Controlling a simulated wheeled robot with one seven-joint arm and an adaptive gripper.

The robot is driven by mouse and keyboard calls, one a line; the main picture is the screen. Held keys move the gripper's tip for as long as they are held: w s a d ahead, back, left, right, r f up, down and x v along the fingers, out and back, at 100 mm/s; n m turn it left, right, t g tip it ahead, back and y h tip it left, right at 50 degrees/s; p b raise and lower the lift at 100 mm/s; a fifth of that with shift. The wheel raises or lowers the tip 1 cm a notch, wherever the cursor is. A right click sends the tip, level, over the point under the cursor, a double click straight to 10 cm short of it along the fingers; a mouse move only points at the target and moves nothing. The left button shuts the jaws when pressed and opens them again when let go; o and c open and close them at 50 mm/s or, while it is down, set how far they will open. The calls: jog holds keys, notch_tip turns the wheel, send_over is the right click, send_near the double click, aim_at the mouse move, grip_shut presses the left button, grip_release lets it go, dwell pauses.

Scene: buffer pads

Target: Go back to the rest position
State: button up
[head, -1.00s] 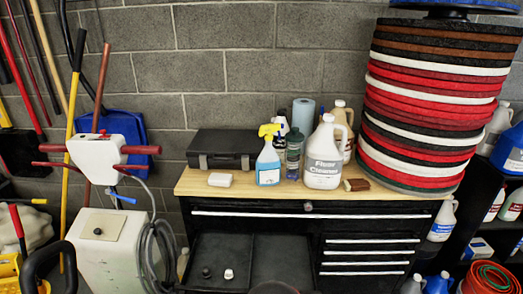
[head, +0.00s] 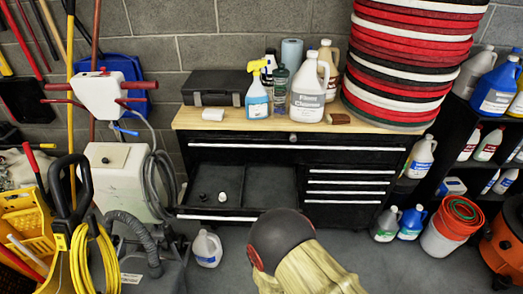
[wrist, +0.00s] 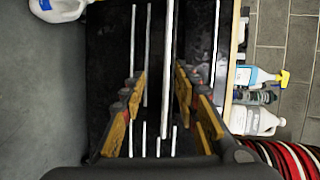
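My gripper (wrist: 161,95) shows in the wrist view with its two yellow-padded fingers spread apart and nothing between them. It faces the front of the black tool chest (wrist: 112,45). In the head view part of my arm (head: 300,255) rises from the bottom edge in front of the chest, and my gripper itself is not visible there. An open drawer (head: 255,187) in the chest holds a small white piece (head: 222,196) and a small black piece (head: 203,197).
The chest's wooden top (head: 260,120) carries a black case (head: 217,87), a spray bottle (head: 257,92), a Floor Cleaner jug (head: 308,90) and stacked pads (head: 405,65). A white jug (head: 207,249) stands on the floor. Cleaning equipment crowds the left, with a shelf and bucket (head: 450,228) right.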

jog(key=w+r+n+g+h, duration=0.1)
jog(key=w+r, duration=0.4)
jog(key=w, duration=0.1)
jog(key=d+r+n+g+h, duration=0.1)
jog(key=d+r+n, duration=0.15)
jog(key=r, duration=0.35)
jog(key=w+d+r+n+g, duration=0.1)
jog(key=d+r+n, duration=0.15)
jog(key=r, duration=0.35)
jog(key=d+r+n+g+h, duration=0.1)
jog(key=d+r, duration=0.2)
jog(key=r, duration=0.2)
jog(key=s+d+r+n+g, duration=0.1)
jog(key=s+d+r, duration=0.3)
jog(key=s, duration=0.4)
jog(key=s+d+r+n+g+h, duration=0.1)
jog(key=s+d+r+n+g, duration=0.1)
jog(key=s+r, duration=0.4)
jog(key=s+d+r+n+g+h+p, duration=0.1)
jog(key=s+d+r+n, duration=0.3)
jog(key=s+d, duration=0.3)
jog(key=s, duration=0.3)
jog(key=shift+r+g, duration=0.4)
